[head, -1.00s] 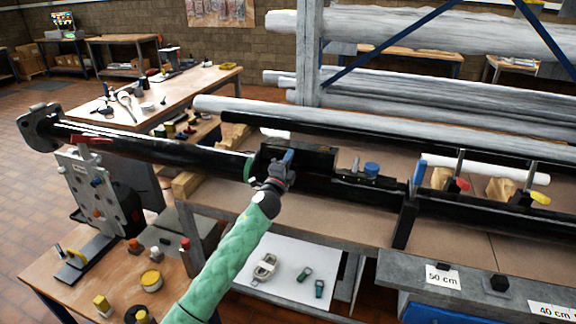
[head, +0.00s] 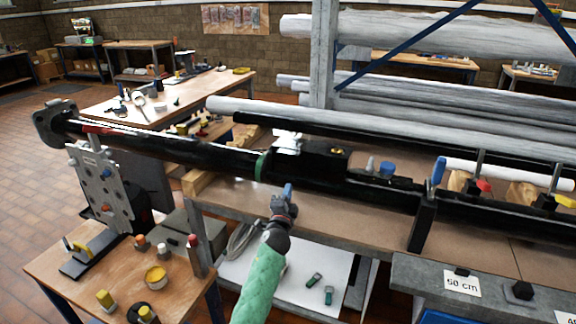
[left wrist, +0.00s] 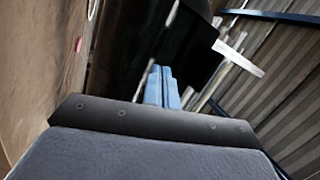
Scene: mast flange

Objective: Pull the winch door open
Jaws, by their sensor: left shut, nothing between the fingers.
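A long black mast (head: 210,151) lies across the bench, with a green band (head: 262,166) around it. Just right of the band is a raised black winch housing (head: 322,166). Its door is black on black, so I cannot tell its outline or how far it stands open. My left gripper (head: 288,190) is in front of the mast, below and left of the housing, and appears apart from it. Its blue fingers are shut together and empty; in the left wrist view the fingers (left wrist: 162,86) point towards a black surface. My right gripper is not in view.
A blue and a grey fitting (head: 388,170) sit on the mast to the right. A clamp with a blue handle (head: 437,172) stands further right. A small bench (head: 50,270) with loose parts is at front left. A white lower shelf (head: 345,262) lies beneath the mast.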

